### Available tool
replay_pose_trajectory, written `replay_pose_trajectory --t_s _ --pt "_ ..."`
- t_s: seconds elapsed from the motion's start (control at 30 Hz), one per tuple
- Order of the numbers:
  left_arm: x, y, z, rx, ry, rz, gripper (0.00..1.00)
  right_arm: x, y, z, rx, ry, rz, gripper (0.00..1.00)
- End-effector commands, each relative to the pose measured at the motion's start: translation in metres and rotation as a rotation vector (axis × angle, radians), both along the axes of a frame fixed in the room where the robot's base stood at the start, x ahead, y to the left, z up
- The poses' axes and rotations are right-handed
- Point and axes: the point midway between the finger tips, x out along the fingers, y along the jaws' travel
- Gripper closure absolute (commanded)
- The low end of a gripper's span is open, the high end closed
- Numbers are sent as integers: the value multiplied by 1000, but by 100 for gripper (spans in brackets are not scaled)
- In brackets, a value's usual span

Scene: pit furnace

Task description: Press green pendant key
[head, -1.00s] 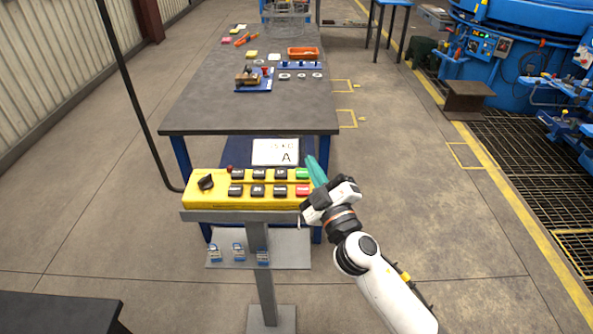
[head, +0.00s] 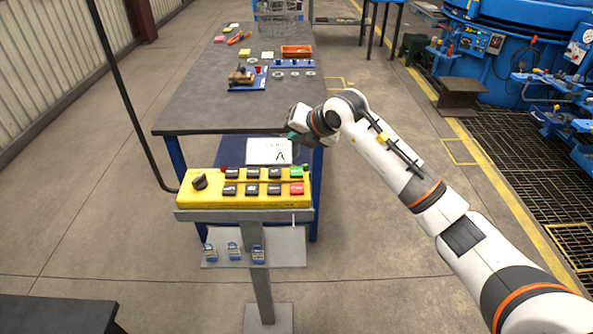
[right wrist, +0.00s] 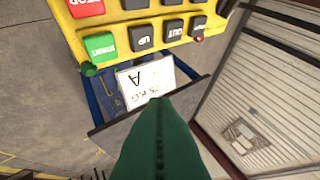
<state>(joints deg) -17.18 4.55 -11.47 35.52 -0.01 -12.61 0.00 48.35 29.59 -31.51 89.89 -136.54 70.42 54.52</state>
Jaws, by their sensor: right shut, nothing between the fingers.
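The yellow pendant box (head: 240,203) stands on a grey post in the head view, with two rows of dark keys and a black knob (head: 199,181) at its left. The green key (head: 296,172) is at the right end of its far row; in the right wrist view it reads START (right wrist: 100,46). The red key (head: 296,188) sits just nearer. My right gripper (head: 297,137) is shut and empty, seen beyond the box's far edge by the white card, apart from the green key. Its green fingers (right wrist: 160,130) fill the lower middle of the wrist view. My left gripper is out of view.
A white card marked A (head: 269,151) stands behind the box. A dark workbench (head: 200,115) with trays and small parts is beyond.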

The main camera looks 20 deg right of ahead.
Motion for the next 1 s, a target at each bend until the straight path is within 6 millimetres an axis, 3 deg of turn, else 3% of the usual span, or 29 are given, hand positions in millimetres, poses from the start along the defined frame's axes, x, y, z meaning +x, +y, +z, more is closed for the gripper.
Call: replay_pose_trajectory --t_s 0.13,0.57,0.77,1.0 --pt "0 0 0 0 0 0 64 3 -13 1 -43 16 -36 100" --pt "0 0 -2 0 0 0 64 2 -13 -1 -43 17 -36 100" --pt "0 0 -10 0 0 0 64 2 -13 -16 -42 17 -36 100" --pt "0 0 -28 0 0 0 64 2 -13 -49 -41 19 -36 100"
